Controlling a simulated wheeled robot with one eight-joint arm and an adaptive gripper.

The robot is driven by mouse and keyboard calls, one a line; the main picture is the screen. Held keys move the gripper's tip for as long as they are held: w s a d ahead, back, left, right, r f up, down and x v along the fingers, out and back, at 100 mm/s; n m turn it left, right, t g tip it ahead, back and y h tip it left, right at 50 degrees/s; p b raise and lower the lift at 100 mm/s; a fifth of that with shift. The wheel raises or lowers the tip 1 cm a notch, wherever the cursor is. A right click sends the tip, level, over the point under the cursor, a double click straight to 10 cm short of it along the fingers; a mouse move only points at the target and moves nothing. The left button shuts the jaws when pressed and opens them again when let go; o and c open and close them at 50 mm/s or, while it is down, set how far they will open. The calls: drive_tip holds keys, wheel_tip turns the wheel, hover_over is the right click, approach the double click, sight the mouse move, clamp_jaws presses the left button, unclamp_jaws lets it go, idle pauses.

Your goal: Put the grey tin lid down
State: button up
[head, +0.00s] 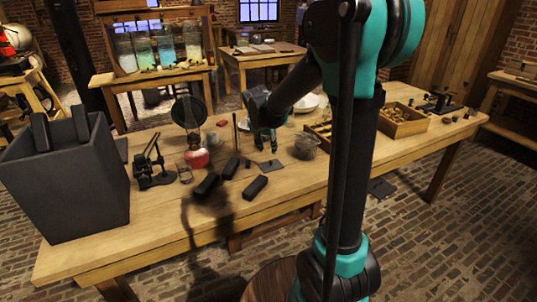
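My gripper (266,146) hangs over the middle of the workbench, fingers pointing down. Its two dark fingertips look a little apart, but it is too small and dark to tell whether anything is between them. I cannot make out the grey tin lid for certain. A flat grey piece (270,165) lies on the bench just below the fingers. A round grey tin or bowl (305,147) stands just right of the gripper; I cannot tell whether a lid is on it.
Black blocks (255,187) lie in front on the workbench (300,185). A red-based lamp (196,157) and a black stand (153,170) are left of the gripper. A large dark bin (70,185) fills the left end. A wooden tray (403,122) sits right, behind my arm.

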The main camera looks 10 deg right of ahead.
drive_tip(key=s+d+f+n, duration=0.2)
drive_tip(key=s, duration=0.6)
drive_tip(key=s+d+f+n+y, duration=0.1)
drive_tip(key=s+d+f, duration=0.1)
drive_tip(key=s, duration=0.7)
drive_tip(key=s+d+f+n+y, duration=0.1)
drive_tip(key=s+f, duration=0.3)
drive_tip(key=s, duration=0.5)
drive_tip(key=shift+s+d+n, duration=0.2)
drive_tip(key=shift+d+n, duration=0.4)
drive_tip(key=shift+n, duration=0.2)
